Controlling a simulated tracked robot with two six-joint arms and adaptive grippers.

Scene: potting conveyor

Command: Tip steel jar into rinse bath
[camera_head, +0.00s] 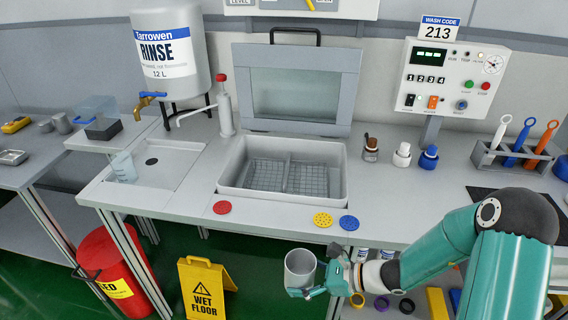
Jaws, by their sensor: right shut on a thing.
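The steel jar (299,271) is a grey metal cylinder, upright with its open top facing up. My left gripper is not in view.
Small bottles (402,155) stand right of the bath. A rinse tank (172,50) and a white bottle (225,108) stand behind left. A wet floor sign (205,288) stands below.

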